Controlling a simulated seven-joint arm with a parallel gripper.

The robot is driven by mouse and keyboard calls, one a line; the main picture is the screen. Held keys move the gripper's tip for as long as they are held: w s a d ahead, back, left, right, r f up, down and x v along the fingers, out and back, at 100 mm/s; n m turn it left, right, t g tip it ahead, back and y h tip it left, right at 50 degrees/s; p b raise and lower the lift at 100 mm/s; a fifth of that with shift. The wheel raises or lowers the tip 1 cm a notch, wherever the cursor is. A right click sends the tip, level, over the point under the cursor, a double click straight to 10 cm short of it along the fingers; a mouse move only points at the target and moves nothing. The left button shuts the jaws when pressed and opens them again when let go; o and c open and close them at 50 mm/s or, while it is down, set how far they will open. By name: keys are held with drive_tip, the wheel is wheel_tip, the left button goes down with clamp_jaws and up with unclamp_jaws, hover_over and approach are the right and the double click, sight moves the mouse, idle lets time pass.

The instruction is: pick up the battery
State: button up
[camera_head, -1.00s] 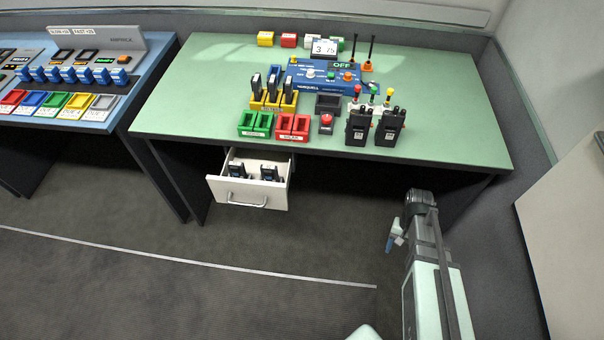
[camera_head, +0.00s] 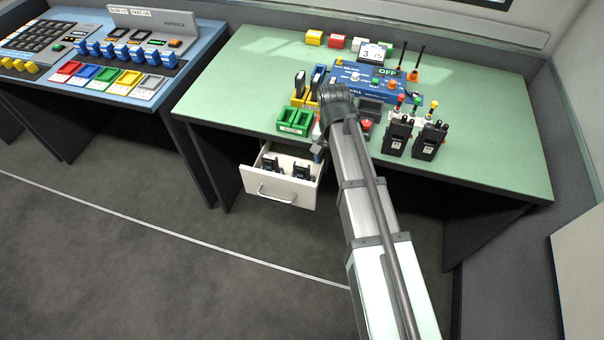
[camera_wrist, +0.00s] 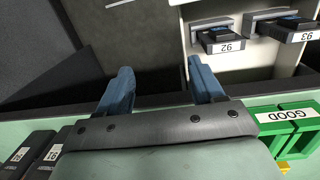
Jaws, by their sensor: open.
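Two dark batteries stand in the open white drawer (camera_head: 283,188) under the green desk, one on the left (camera_head: 270,165) and one on the right (camera_head: 301,170). In the wrist view they show near the top as the battery labelled 92 (camera_wrist: 221,38) and the battery labelled 93 (camera_wrist: 298,31). My gripper (camera_wrist: 162,88) is open and empty, with its blue fingers apart. It is by the desk's front edge, beside the drawer and short of the batteries. In the head view my wrist hides most of it.
The green GOOD tray (camera_head: 295,122) sits at the desk's front edge, close beside my gripper. Two black radios (camera_head: 397,136) stand to the right of my arm. A blue device (camera_head: 370,82) is farther back. The floor before the drawer is clear.

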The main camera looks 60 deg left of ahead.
wheel_tip(320, 180, up, 5)
drive_tip(key=y, duration=0.1)
hover_over(301, 166)
drive_tip(key=shift+f, duration=6.9)
drive_tip(key=c, duration=0.8)
drive_tip(key=shift+r, duration=0.15)
wheel_tip(301, 166, up, 10)
drive_tip(key=shift+f, duration=0.1)
